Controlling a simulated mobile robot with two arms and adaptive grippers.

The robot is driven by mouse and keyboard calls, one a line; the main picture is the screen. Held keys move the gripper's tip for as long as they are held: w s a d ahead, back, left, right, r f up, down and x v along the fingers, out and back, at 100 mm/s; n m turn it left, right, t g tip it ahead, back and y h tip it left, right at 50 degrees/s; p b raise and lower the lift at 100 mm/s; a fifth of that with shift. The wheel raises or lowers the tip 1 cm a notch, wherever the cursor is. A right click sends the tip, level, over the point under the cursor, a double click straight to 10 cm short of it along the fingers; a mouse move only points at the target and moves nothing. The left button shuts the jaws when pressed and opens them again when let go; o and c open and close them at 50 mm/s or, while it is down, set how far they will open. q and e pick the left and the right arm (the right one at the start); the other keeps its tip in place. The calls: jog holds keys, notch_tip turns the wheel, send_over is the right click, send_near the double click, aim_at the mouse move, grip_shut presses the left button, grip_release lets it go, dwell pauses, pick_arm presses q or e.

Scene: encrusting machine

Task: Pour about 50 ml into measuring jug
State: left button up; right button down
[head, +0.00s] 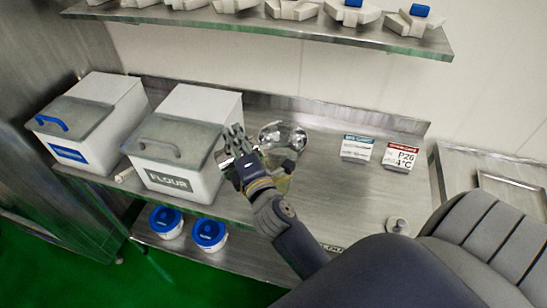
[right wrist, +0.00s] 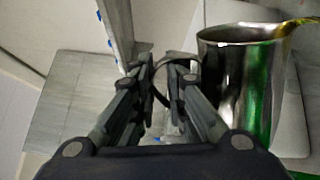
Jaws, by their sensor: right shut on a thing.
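My right gripper (head: 240,150) is above the steel counter, beside the flour bin. In the right wrist view its fingers (right wrist: 163,85) are shut on the handle (right wrist: 160,75) of a shiny steel jug (right wrist: 235,75). The jug stands to the right of the fingers there, and a yellow patch shows at its rim. In the head view a shiny round steel shape (head: 283,135), apparently this jug, is just right of the gripper. A yellowish, see-through shape (head: 279,180) shows below it, partly behind my arm; I cannot tell whether it is the measuring jug. My left gripper is out of view.
A white flour bin (head: 168,181) and another lidded bin (head: 72,152) stand left on the counter (head: 340,205). A shelf (head: 290,30) with parts hangs above. Blue-lidded tubs (head: 209,233) sit below. The counter's right part is mostly clear.

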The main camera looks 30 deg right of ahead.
aim_at(224, 154)
jog(key=shift+d+r, duration=0.1)
jog(key=shift+r, duration=0.05)
jog(key=shift+a+f, duration=0.2)
jog(key=shift+a, duration=0.05)
jog(key=shift+w+a+r+n+p, duration=0.2)
jog(key=shift+a+r+n+p, duration=0.55)
jog(key=shift+n, duration=0.25)
jog(key=shift+w+a+f+n, duration=0.1)
jog(key=shift+a+f+n, duration=0.5)
jog(key=shift+f+n, duration=0.35)
jog(key=shift+a+r+n, duration=0.15)
jog(key=shift+r+n, duration=0.1)
jog(key=shift+r, duration=0.05)
jog(key=shift+f, duration=0.1)
jog(key=shift+a+r+n+p, duration=0.2)
jog(key=shift+r+n+p, duration=0.25)
jog(key=shift+n+p, duration=0.15)
jog(key=shift+w+a+f+n, duration=0.15)
jog(key=shift+a+f+n, duration=0.05)
jog(key=shift+a+n, duration=0.1)
